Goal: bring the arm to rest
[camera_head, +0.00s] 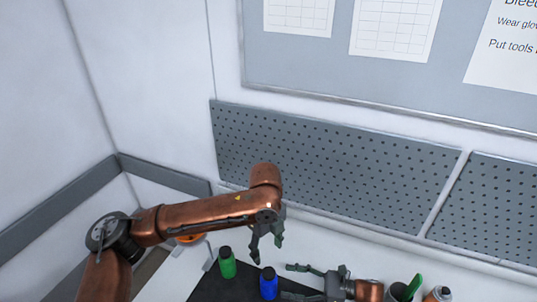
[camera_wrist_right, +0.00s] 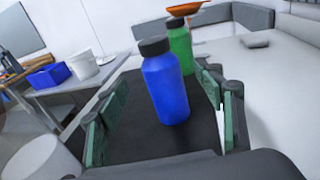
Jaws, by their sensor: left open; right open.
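A blue bottle (camera_head: 268,285) with a black cap stands upright on a black mat (camera_head: 208,287). A green bottle (camera_head: 227,264) with a black cap stands upright to its left. My left gripper (camera_head: 266,250) is open and empty, pointing down above and behind the blue bottle. My right gripper (camera_head: 286,281) is open and empty, its fingers pointing left toward the blue bottle, which is just off the fingertips. In the right wrist view the blue bottle (camera_wrist_right: 166,92) shows between the spread fingers, with the green bottle (camera_wrist_right: 181,50) behind it.
A cup with a green-topped item (camera_head: 413,287) and another small container (camera_head: 440,294) stand at the right. An orange dish (camera_wrist_right: 198,10) is beyond the bottles. A perforated panel (camera_head: 330,165) lines the wall behind. A blue bin (camera_wrist_right: 49,75) is on a side table.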

